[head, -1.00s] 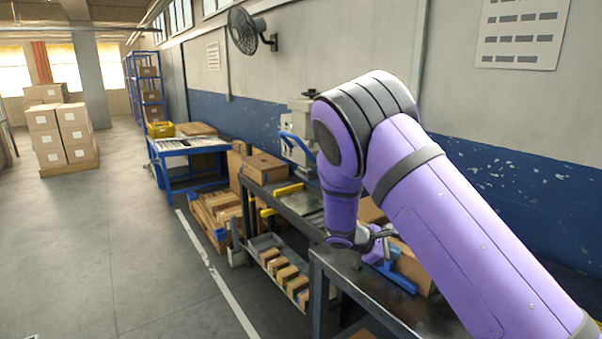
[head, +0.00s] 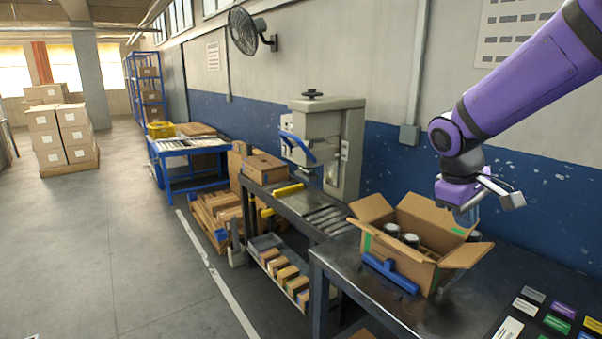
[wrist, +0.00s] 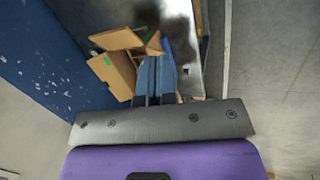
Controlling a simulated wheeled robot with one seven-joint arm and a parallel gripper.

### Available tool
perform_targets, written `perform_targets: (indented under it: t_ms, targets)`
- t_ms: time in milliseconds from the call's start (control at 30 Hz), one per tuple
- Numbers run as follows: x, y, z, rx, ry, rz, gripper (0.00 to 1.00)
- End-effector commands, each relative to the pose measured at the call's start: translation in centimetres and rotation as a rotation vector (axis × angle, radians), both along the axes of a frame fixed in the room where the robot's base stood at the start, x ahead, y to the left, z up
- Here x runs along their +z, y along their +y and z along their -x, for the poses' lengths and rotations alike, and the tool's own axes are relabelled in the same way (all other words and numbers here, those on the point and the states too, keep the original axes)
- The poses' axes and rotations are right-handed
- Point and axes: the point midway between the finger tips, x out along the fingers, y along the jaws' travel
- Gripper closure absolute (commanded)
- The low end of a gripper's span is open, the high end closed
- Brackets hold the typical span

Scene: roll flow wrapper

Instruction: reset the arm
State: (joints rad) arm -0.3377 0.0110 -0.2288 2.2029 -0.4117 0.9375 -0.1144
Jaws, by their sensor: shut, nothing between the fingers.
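My gripper (head: 466,216) hangs from my purple arm at the right of the head view, pointing down near the right side of an open cardboard box. Its blue fingers are together and hold nothing. In the wrist view the shut fingers (wrist: 155,78) reach toward the box (wrist: 116,70), which shows beside them. How much height lies between the fingertips and the box is hard to tell.
The open box (head: 405,262) stands on a dark table (head: 370,290), with dark-lidded jars (head: 410,240) inside. Coloured cards (head: 557,324) lie at the right. A grey machine (head: 340,140) stands behind a roller conveyor (head: 325,218).

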Motion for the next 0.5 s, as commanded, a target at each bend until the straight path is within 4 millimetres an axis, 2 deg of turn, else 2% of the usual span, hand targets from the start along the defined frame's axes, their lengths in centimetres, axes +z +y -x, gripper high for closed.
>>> perform_targets:
  t_ms: [33, 200, 500]
  targets:
    - [1.1, -0.2, 1.3, -0.025, -0.029, -0.032, 1.0]
    - [3.6, -0.5, 5.2, -0.106, -0.11, -0.13, 1.0]
    - [6.9, -0.3, 12.4, -0.234, -0.258, -0.281, 1.0]
